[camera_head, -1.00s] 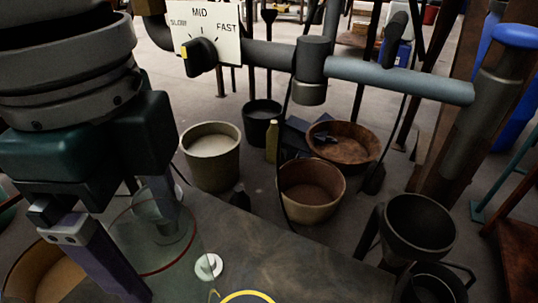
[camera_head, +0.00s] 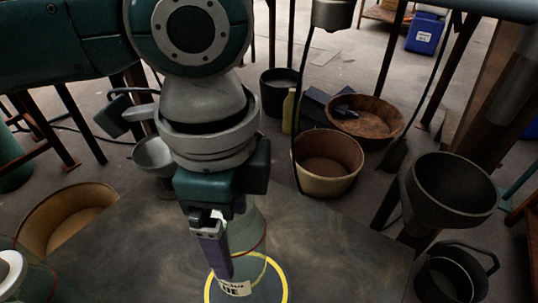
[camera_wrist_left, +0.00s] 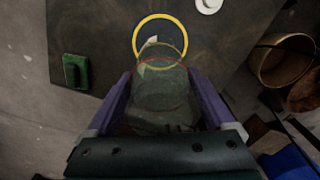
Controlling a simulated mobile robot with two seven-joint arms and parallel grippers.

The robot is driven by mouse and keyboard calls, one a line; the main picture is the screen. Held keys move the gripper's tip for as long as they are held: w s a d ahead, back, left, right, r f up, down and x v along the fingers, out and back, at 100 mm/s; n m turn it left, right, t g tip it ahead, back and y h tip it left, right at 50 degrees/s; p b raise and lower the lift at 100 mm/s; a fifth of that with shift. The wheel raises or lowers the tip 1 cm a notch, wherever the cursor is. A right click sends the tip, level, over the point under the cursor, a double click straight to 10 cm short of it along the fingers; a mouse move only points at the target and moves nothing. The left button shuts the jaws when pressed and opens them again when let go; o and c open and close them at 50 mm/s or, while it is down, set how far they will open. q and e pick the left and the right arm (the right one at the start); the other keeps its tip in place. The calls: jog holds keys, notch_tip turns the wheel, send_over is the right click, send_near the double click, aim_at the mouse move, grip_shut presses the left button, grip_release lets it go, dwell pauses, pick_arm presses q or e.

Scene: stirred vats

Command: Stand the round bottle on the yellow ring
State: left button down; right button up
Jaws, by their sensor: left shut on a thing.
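My left gripper (camera_head: 212,262) is shut on a clear, greenish round bottle with a red line around it. The bottle (camera_head: 248,232) is partly hidden behind the gripper in the head view. In the left wrist view, the bottle (camera_wrist_left: 162,92) sits between the two purple fingers (camera_wrist_left: 162,112). The yellow ring (camera_head: 286,284) lies on the dark tabletop below the bottle, and the bottle's outline overlaps it. The ring (camera_wrist_left: 160,16) also shows in the left wrist view. I cannot tell whether the bottle touches the tabletop. My right gripper is not in view.
Another glass vessel with a white top (camera_head: 10,266) stands at lower left. A green block (camera_wrist_left: 76,71) and a white disc (camera_wrist_left: 208,4) are on the tabletop (camera_head: 345,255). Bowls and a dark funnel (camera_head: 450,190) stand beyond its edge. Tabletop right of the ring is clear.

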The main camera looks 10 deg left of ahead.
pick_arm(q)
notch_tip(320, 180, down, 6)
jog(key=shift+r+b, duration=0.1)
jog(key=shift+b, duration=1.15)
jog(key=shift+r, duration=0.1)
grip_release()
